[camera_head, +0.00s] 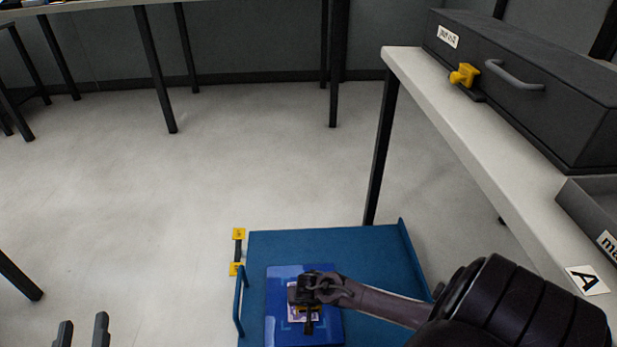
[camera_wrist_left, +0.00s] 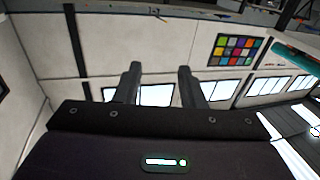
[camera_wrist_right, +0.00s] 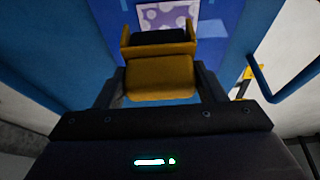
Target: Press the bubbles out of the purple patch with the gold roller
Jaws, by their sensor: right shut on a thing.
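The purple patch (camera_head: 293,313) lies on a blue panel (camera_head: 330,329), partly hidden under my right gripper (camera_head: 307,295). In the right wrist view the patch (camera_wrist_right: 168,13) shows pale round bubble marks. My right gripper is shut on the gold roller (camera_wrist_right: 160,78), whose dark cylinder (camera_wrist_right: 160,37) lies at the near edge of the visible patch. I cannot tell whether the roller touches the patch. My left gripper (camera_head: 82,327) is at the lower left of the head view, far from the panel. Its fingers are apart and empty, also in the left wrist view (camera_wrist_left: 160,75).
The panel rests on a blue cart (camera_head: 360,246) with raised rails. A white table (camera_head: 455,130) on the right bears a dark case (camera_head: 540,90), a yellow object (camera_head: 463,75) and a grey tray (camera_head: 590,205). The floor left of the cart is clear.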

